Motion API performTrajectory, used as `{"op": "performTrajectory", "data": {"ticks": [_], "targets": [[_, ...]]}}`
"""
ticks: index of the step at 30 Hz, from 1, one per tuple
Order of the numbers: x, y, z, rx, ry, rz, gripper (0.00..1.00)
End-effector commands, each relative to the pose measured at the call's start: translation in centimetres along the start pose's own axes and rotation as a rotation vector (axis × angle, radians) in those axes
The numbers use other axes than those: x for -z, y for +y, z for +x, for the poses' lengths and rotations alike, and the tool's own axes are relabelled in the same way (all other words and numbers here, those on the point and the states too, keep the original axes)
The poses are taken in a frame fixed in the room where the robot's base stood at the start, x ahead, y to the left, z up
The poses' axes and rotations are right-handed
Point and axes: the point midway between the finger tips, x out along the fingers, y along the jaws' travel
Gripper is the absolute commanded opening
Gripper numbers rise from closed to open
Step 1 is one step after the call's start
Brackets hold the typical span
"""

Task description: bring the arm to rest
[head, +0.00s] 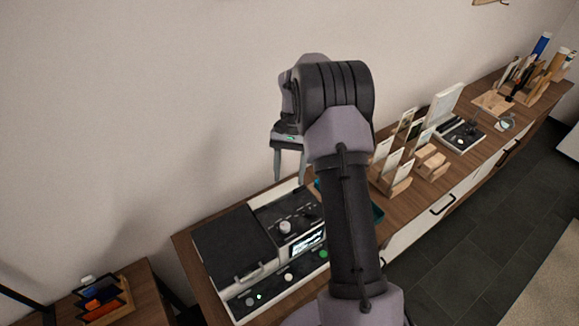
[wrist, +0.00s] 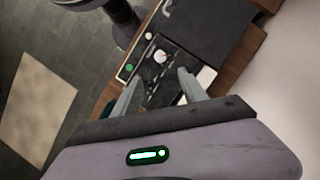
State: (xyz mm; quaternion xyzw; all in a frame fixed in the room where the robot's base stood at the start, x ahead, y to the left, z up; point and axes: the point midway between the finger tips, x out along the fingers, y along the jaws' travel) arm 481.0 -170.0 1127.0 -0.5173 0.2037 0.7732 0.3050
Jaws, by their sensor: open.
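My gripper (head: 289,163) hangs from my raised arm in the middle of the head view, with its two fingers pointing down and apart. It is above the wooden sideboard (head: 190,250), behind the machine with the dark lid. In the wrist view the fingers of my gripper (wrist: 156,88) are spread, with nothing between them. Beyond the fingertips is the machine's control panel (wrist: 148,68) with a white knob. My arm hides part of the sideboard behind it.
The dark-lidded machine (head: 235,247) with knobs and a small lit screen stands at the sideboard's near end. Wooden holders with upright cards (head: 392,165) stand to the right. A smaller table (head: 146,290) with a tray is at lower left. The wall is close behind; floor is clear at right.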

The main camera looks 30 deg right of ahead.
Motion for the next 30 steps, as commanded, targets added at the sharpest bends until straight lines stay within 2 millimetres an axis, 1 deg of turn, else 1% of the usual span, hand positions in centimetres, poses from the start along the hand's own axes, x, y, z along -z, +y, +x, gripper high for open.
{"op": "performTrajectory", "data": {"ticks": [1, 4, 16, 17, 19, 20, 22, 23, 24, 25, 26, 27, 28, 29, 30], "targets": [[0.0, 0.0, -0.7, 0.000, 0.000, 0.001, 0.51], [0.0, 0.0, -1.2, 0.000, 0.000, 0.000, 0.51], [0.0, 0.0, -1.2, 0.000, 0.000, 0.000, 0.51], [-0.1, -0.1, -1.2, 0.000, 0.004, -0.003, 0.51], [-1.0, -0.7, -1.8, 0.006, 0.035, -0.021, 0.51], [-1.9, -1.2, -2.2, 0.012, 0.061, -0.037, 0.51], [-5.2, -2.6, -3.2, 0.031, 0.146, -0.091, 0.51], [-7.0, -3.1, -3.4, 0.043, 0.189, -0.117, 0.51], [-9.7, -3.7, -3.5, 0.062, 0.248, -0.155, 0.51], [-11.8, -3.9, -3.3, 0.079, 0.292, -0.181, 0.51], [-13.8, -4.0, -3.0, 0.096, 0.335, -0.209, 0.51], [-16.5, -4.0, -2.2, 0.122, 0.393, -0.243, 0.51], [-18.4, -3.8, -1.3, 0.143, 0.434, -0.270, 0.51], [-20.2, -3.5, -0.4, 0.166, 0.474, -0.294, 0.51], [-22.4, -3.1, 1.1, 0.196, 0.524, -0.325, 0.51]]}}
